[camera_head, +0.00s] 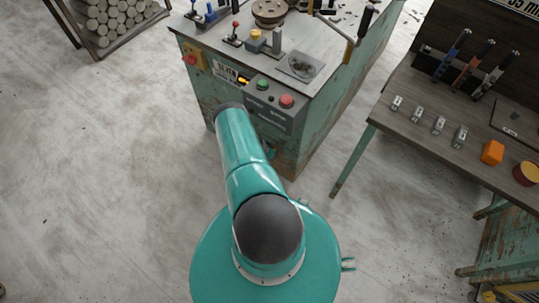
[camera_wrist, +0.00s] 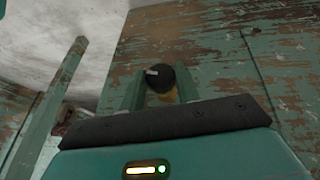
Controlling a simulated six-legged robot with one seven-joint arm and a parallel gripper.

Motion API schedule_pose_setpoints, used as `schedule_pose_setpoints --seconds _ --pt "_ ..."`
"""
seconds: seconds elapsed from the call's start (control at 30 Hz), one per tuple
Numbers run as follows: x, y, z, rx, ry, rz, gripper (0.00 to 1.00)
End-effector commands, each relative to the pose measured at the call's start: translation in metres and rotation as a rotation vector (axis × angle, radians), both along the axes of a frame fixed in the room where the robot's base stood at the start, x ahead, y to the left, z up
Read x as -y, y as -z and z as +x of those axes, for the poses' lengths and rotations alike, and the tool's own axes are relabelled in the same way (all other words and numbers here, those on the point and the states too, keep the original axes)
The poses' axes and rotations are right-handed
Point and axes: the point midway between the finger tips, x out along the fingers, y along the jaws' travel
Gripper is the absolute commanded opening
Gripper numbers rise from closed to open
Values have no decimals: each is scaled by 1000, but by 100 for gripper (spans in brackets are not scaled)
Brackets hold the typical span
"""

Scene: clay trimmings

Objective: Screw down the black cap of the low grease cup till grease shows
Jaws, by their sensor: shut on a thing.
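In the wrist view the round black cap (camera_wrist: 161,76), with a small pale mark on its upper left, sits between the two teal fingers of my gripper (camera_wrist: 159,84). My gripper is shut on the cap. A yellowish part (camera_wrist: 165,97) shows just under the cap between the fingers; I cannot tell whether it is the cup's body or grease. The rest of the grease cup is hidden by my wrist and fingers.
Worn, peeling green panels (camera_wrist: 215,45) stand close around the gripper, with a green post (camera_wrist: 50,100) at left. In the head view a bench (camera_head: 410,85) with clamped tools stands at right and a rack of clay rolls (camera_head: 110,20) at upper left. Floor at left is clear.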

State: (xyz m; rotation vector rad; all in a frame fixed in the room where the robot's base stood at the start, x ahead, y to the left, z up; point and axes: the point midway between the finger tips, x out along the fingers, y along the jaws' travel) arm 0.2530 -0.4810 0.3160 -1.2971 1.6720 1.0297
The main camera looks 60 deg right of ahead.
Motion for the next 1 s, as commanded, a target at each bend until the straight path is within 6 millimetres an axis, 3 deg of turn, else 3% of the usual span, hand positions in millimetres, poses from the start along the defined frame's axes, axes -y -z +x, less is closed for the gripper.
schedule_pose_setpoints --seconds 0.47,1.0 --pt "0 -1 -6 255 2 -42 9" --pt "0 2 -15 735 8 -122 9"
